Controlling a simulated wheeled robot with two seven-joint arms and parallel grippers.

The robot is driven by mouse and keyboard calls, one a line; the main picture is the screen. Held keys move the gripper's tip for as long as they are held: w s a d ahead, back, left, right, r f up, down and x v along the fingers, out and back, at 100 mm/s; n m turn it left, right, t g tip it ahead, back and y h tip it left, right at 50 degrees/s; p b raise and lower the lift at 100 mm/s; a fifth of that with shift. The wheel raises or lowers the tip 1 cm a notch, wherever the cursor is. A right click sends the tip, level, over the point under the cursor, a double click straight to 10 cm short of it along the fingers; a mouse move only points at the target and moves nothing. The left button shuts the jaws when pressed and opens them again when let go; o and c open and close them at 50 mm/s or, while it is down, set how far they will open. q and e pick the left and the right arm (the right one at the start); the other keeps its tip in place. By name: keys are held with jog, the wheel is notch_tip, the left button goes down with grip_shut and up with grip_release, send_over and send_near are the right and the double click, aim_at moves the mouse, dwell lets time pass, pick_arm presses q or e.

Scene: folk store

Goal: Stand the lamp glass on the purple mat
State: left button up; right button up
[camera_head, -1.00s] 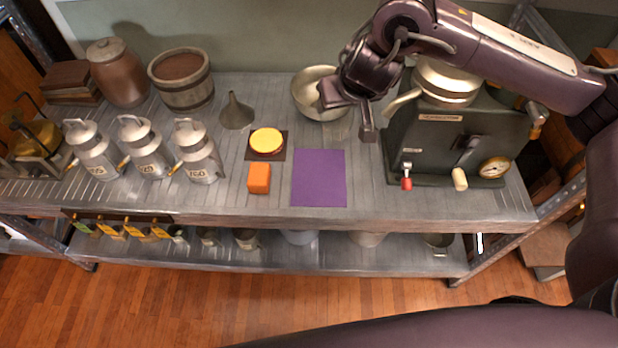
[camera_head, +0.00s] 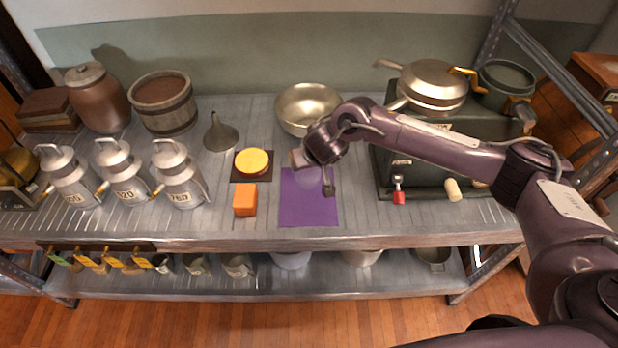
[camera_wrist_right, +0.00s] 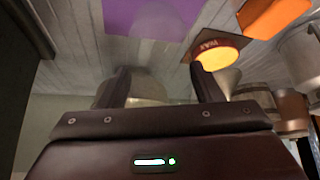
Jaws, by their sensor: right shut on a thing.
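The purple mat (camera_head: 308,208) lies flat near the front of the shelf top, and it also shows at the top of the wrist view (camera_wrist_right: 122,14). The lamp glass (camera_head: 310,179) is clear and very faint. My right gripper (camera_head: 312,173) is shut on it over the back part of the mat. In the wrist view the glass (camera_wrist_right: 156,22) shows as a pale see-through shape between and beyond the fingers (camera_wrist_right: 163,84). I cannot tell whether its lower end touches the mat. My left gripper is not in view.
An orange block (camera_head: 245,200) and a yellow-topped round thing (camera_head: 252,162) on a dark mat stand left of the purple mat. A metal bowl (camera_head: 306,108) is behind it. A dark green machine (camera_head: 428,172) stands to the right. Several milk cans (camera_head: 180,175) stand at left.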

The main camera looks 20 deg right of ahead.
aim_at(309, 176)
jog(key=shift+f, duration=2.95)
jog(key=o, duration=1)
jog(key=shift+f, duration=0.15)
jog(key=shift+o, duration=0.2)
jog(key=shift+r, duration=0.3)
jog(key=p+v, duration=0.1)
jog(key=v, duration=1)
jog(key=shift+s+r, duration=0.3)
jog(key=shift+s, duration=0.05)
